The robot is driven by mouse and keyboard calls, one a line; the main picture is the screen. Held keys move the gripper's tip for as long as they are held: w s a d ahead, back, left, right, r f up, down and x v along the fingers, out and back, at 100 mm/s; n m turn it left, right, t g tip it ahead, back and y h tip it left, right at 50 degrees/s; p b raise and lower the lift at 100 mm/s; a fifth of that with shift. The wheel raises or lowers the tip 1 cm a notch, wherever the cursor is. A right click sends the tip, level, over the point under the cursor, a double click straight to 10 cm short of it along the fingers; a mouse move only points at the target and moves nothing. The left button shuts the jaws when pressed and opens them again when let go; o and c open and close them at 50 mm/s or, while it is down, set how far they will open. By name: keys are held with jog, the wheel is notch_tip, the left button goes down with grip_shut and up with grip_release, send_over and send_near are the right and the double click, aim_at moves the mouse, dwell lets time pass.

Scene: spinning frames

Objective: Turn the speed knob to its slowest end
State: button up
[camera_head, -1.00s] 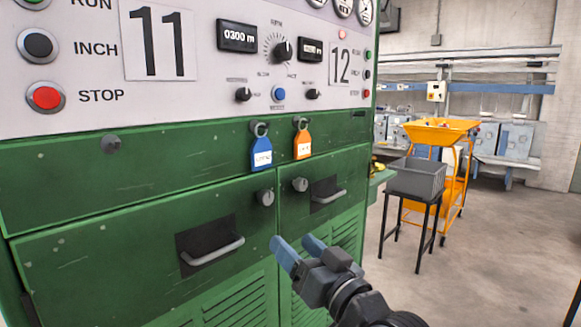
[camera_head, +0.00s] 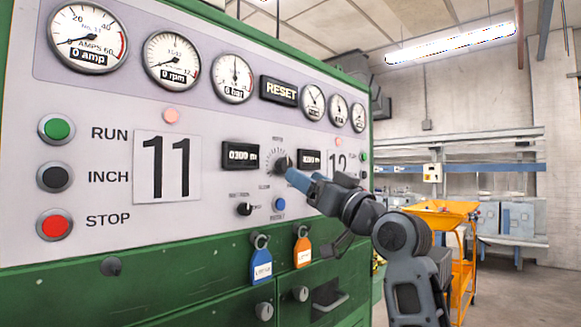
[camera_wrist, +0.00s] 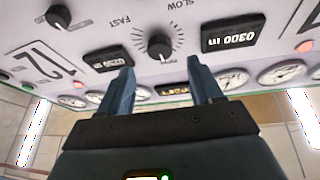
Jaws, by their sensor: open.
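The speed knob (camera_head: 280,165) is a black round knob with a ring of tick marks, on the pale panel between two small black displays. In the wrist view, which is upside down, the knob (camera_wrist: 160,45) shows with the words FAST (camera_wrist: 121,21) and SLOW (camera_wrist: 184,5) beside its dial. My gripper (camera_head: 291,177) is at the knob in the head view and partly overlaps it. In the wrist view my gripper (camera_wrist: 160,65) is open, its two blue fingers apart, with the knob beyond and between their tips. I cannot tell whether they touch it.
Display boxes (camera_head: 240,156) flank the dial. RUN, INCH and STOP buttons (camera_head: 55,224) are at the left. Blue (camera_head: 260,265) and orange (camera_head: 302,251) tags hang beneath.

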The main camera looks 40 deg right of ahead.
aim_at(287, 166)
jog(key=p+x, duration=0.1)
jog(key=x, duration=0.5)
jog(key=shift+w+r+p, duration=0.1)
jog(key=shift+w+p, duration=0.1)
jog(key=shift+p, duration=0.2)
jog(key=shift+c, duration=0.5)
jog(key=c, duration=1)
jog(key=shift+o, duration=0.2)
jog(key=shift+n+b, duration=0.3)
jog(key=shift+b, duration=0.35)
